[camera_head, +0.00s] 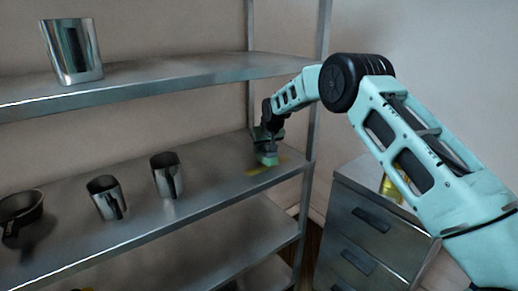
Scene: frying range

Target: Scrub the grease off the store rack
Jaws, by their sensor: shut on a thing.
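The store rack (215,198) is a grey metal shelving unit that fills the left and middle of the head view. A yellowish grease smear (262,169) lies on its middle shelf, near the right end. My gripper (268,148) reaches in from the right, above that shelf. It is shut on a small green scrubber (268,159), which sits low at the smear and covers part of it. Whether the scrubber presses on the shelf is hard to tell at this size. The fingertips are small and dark.
Two metal jugs (106,198) (166,175) and a dark pan (21,209) stand left on the middle shelf. A tall metal container (71,51) stands on the upper shelf. A rack post (309,200) and a drawer cabinet (362,232) with a yellow bottle (392,187) are right.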

